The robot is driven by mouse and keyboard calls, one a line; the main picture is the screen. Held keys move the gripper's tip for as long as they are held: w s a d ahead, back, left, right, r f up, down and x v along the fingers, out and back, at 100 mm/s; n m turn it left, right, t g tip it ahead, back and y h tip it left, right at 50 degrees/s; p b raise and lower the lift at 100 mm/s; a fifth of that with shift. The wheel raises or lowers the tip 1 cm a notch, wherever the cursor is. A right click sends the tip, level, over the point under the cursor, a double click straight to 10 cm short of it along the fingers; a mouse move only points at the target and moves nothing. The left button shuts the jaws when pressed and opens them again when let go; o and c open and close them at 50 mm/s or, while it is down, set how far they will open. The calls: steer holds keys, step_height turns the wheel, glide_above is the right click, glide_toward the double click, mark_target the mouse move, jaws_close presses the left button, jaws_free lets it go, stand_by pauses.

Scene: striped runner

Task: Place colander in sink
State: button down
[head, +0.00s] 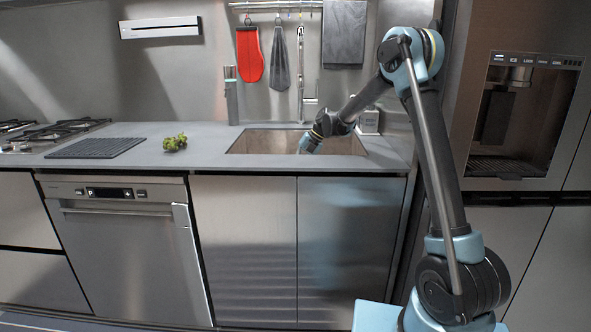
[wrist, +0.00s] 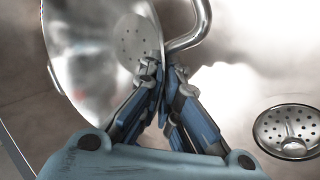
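The colander (wrist: 88,60) is a shiny metal bowl with small holes, tilted on its side in the wrist view. A curved metal tube (wrist: 190,40), which looks like its handle, stands beside its rim. My gripper (wrist: 164,78) is closed with its fingers on either side of the colander's rim. In the head view my gripper (head: 308,146) reaches down into the sink (head: 245,143), and the colander cannot be made out there. A round drain with holes (wrist: 288,130) lies right of my gripper in the wrist view, apart from the colander.
A faucet (head: 301,75) rises behind the sink, close to my forearm. Green produce (head: 175,142) and a dark ridged mat (head: 96,148) lie on the counter to the left. The counter between produce and sink is clear.

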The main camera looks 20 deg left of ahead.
steer(key=c, duration=1.8)
jaws_free()
